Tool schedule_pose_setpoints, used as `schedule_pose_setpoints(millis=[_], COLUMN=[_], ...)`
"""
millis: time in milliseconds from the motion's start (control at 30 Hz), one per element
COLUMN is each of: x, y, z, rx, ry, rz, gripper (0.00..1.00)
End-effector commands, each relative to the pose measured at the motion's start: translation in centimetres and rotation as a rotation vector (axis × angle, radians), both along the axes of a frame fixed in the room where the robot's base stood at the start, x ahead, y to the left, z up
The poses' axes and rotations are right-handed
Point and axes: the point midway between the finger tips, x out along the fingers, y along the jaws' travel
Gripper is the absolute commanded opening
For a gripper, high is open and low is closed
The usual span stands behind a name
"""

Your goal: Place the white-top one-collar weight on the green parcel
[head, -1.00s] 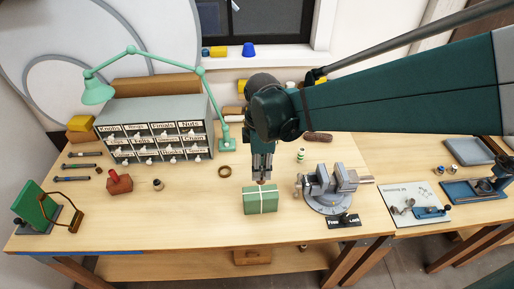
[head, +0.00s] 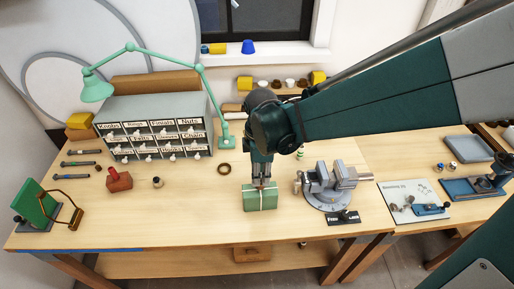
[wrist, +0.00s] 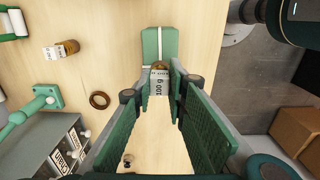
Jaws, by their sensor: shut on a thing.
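The green parcel (head: 260,199), tied with a white band, lies on the bench in front of my arm; it also shows in the wrist view (wrist: 151,44). My gripper (head: 261,184) is upright just over the parcel. In the wrist view my gripper (wrist: 159,88) is shut on a small weight (wrist: 158,82) with a pale "100 g" label and a brass-coloured part. The weight overlaps the parcel's near end in that view; I cannot tell whether they touch. Its top colour and collar are not clear.
A vise (head: 330,185) stands right of the parcel. A brass ring (head: 223,169) lies behind it to the left.

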Motion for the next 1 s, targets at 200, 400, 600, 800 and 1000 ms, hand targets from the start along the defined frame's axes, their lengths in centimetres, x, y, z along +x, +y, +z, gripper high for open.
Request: schedule_pose_setpoints(millis=[200, 400, 600, 800, 1000], x=[0.0, 0.0, 0.0, 0.0, 0.0], y=[0.0, 0.0, 0.0, 0.0, 0.0], z=[-1.1, -1.1, -1.4, -1.4, -1.4], rx=[0.000, 0.000, 0.000, 0.000, 0.000], ry=[0.000, 0.000, 0.000, 0.000, 0.000], rz=[0.000, 0.000, 0.000, 0.000, 0.000], gripper=[0.02, 0.02, 0.02, 0.30, 0.30])
